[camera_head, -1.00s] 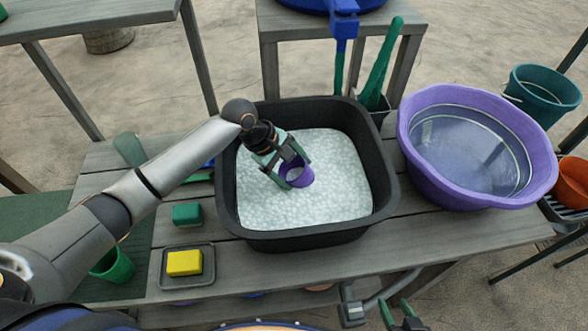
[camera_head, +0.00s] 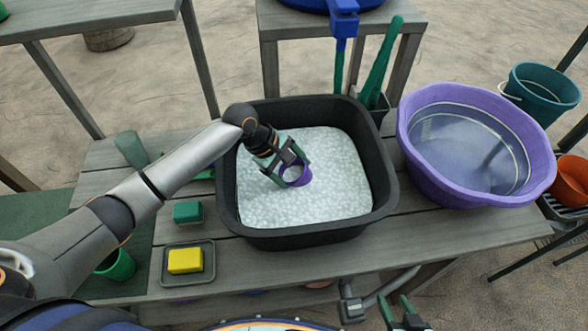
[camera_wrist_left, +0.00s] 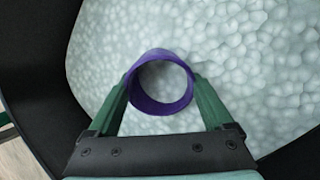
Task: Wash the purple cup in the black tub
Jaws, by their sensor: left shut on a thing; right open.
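The black tub (camera_head: 378,180) stands on the grey wooden table and is filled with white, bubbly suds. My left gripper (camera_head: 292,173) reaches into it from the left and is shut on the purple cup (camera_head: 302,179). The cup sits low in the suds; its lower part is hidden. In the left wrist view the purple cup (camera_wrist_left: 163,104) stands between the two green fingers of the left gripper (camera_wrist_left: 160,85), with its round mouth facing the camera. My right gripper (camera_head: 403,312) shows only partly at the bottom edge, open and empty, away from the tub.
A purple basin of clear water (camera_head: 420,165) stands right of the tub. A yellow sponge (camera_head: 185,261) lies on a dark tray (camera_head: 205,276), with a green block (camera_head: 187,212) behind it. A green cup (camera_head: 118,265) stands at the left. A blue tap (camera_head: 343,22) is behind the tub.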

